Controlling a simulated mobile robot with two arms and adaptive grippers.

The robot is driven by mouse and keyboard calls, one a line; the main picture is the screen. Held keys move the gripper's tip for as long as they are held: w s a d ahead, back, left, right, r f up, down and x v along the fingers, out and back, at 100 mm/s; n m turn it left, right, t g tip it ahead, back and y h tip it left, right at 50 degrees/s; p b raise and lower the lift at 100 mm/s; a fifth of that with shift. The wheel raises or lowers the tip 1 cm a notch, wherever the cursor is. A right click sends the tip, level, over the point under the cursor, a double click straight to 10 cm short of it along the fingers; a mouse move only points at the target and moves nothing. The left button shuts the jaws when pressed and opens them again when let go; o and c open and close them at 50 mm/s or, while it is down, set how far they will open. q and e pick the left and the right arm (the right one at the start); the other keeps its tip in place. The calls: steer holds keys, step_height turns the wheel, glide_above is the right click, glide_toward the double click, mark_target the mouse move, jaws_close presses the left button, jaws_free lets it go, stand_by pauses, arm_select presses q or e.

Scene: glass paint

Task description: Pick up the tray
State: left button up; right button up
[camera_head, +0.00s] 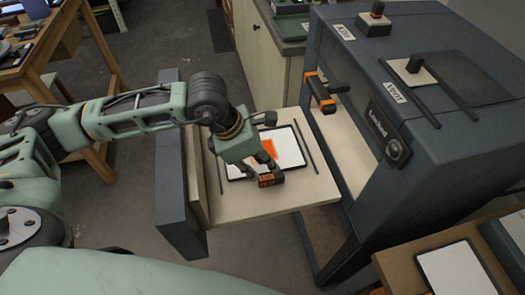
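A tray (300,143) with a dark rim holds a white sheet with an orange patch. It lies on the pale pulled-out shelf (270,214) of a grey-blue machine. My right gripper is not in view.
The machine (440,130) stands at right, with an orange-and-black handle (319,92) close to the shelf. A second flat panel with a white face (458,270) lies on a surface at lower right. A wooden table (50,50) is at upper left. Bare floor lies between.

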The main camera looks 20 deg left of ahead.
mark_target(271, 176)
arm_select(q)
steer(key=shift+d+f+p, duration=0.55)
steer(key=shift+f+p, duration=0.05)
steer(key=shift+f, duration=0.15)
steer(key=shift+w+d+f+p, duration=0.1)
steer(key=shift+f+p, duration=0.15)
steer(key=shift+f, duration=0.1)
steer(key=shift+w+d+f+p, duration=0.1)
steer(key=shift+f+p, duration=0.15)
steer(key=shift+f, duration=0.1)
steer(key=shift+a+x, duration=0.2)
steer(key=shift+x, duration=1)
steer(key=shift+d+f, duration=0.15)
steer(key=shift+f, duration=0.15)
steer(key=shift+w, duration=0.1)
steer(key=c, duration=0.5)
jaws_close()
steer(key=shift+r, duration=0.1)
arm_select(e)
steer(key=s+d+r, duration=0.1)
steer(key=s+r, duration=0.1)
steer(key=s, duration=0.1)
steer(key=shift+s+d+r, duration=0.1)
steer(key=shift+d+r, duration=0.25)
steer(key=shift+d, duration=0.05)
